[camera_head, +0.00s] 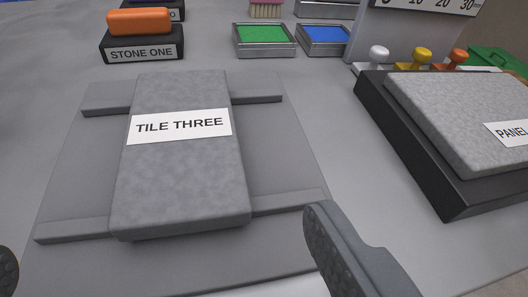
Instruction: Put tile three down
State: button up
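Tile three (181,180) is a grey speckled slab with a white label reading TILE THREE. It lies flat across two low grey bars (255,99) on a flat grey base plate (285,160). My gripper (163,238) is open, with its dark fingers wide apart at the lower left edge and lower right of centre. The fingers show on either side of the tile's near end, with gaps between them and the tile. The left finger is mostly cut off by the picture edge.
A grey panel (460,110) on a black block stands at the right. Behind it are several coloured knobs (421,57). Green (263,34) and blue (322,34) trays and the black STONE ONE block (142,47) with an orange piece (140,21) stand at the back.

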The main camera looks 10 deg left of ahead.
jog(key=w+d+r+m+t+h, duration=0.1)
jog(key=w+d+r, duration=0.2)
jog(key=r, duration=0.3)
jog(key=w+d+r+m+t, duration=0.1)
jog(key=w+d+r, duration=0.15)
jog(key=r, duration=0.25)
jog(key=d+r+m+h, duration=0.1)
jog(key=d+r, duration=0.7)
jog(key=r, duration=0.3)
jog(key=s+d+r+m+t+h, duration=0.1)
jog(key=d+r+h, duration=0.1)
jog(key=d+r, duration=0.7)
notch_tip(320, 180, up, 3)
jog(key=shift+s+d+r+m+h, duration=0.2)
jog(key=shift+s+m+h, duration=0.05)
jog(key=shift+m+h, duration=0.05)
jog(key=shift+o, duration=0.5)
jog(key=s+d+r+m+t+h, duration=0.1)
jog(key=s+d+r+h, duration=0.1)
jog(key=s+d+r, duration=0.6)
notch_tip(320, 180, up, 4)
jog(key=shift+s+d+f+m, duration=0.15)
jog(key=shift+s+d+m, duration=0.15)
jog(key=shift+s+d, duration=0.15)
